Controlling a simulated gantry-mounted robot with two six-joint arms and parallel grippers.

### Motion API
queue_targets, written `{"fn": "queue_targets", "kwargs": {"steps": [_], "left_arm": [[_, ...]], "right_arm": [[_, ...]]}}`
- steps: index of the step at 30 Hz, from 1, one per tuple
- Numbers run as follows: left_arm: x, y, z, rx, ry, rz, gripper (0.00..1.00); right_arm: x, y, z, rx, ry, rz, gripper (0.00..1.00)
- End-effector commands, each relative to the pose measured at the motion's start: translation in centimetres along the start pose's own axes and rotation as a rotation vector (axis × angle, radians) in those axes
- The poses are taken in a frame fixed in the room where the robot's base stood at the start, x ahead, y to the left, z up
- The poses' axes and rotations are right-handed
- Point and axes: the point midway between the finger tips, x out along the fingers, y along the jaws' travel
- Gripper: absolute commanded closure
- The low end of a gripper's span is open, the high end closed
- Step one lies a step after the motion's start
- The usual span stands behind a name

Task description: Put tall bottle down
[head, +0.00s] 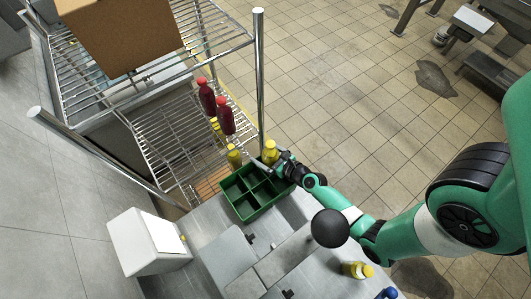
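A yellow bottle (269,152) is upright at the far right corner of the green divided crate (240,208). My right gripper (276,161) reaches it from the right, and its fingers appear closed around the bottle. The bottle's lower part is hidden by the gripper and the crate's edge, so I cannot tell whether its base touches anything. Another yellow bottle (234,157) shows just behind the crate's far edge. My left gripper is not in view.
A wire rack (165,135) behind the crate holds red bottles (225,117) and a cardboard box (118,32). A white box-shaped device (140,245) stands at the left. A yellow bottle (357,270) and a blue-topped item (388,293) are on the metal counter's near right.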

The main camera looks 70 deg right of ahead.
Motion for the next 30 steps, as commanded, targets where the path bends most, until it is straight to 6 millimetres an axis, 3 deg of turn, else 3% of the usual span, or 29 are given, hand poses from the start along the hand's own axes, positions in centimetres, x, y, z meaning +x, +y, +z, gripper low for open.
{"fn": "queue_targets", "kwargs": {"steps": [5, 18, 23, 30], "left_arm": [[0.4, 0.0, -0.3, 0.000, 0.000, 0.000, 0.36], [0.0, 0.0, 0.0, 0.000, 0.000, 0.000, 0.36], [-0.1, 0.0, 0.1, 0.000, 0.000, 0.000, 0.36], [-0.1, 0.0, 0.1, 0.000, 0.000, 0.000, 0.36]], "right_arm": [[-1.2, 0.0, 0.3, 0.001, 0.001, -0.001, 0.00], [-10.8, -0.1, 0.0, 0.004, 0.002, -0.005, 0.00], [-12.1, 0.0, 0.2, 0.001, 0.000, -0.001, 0.00], [-12.2, 0.0, 0.3, -0.001, 0.000, 0.000, 0.00]]}}
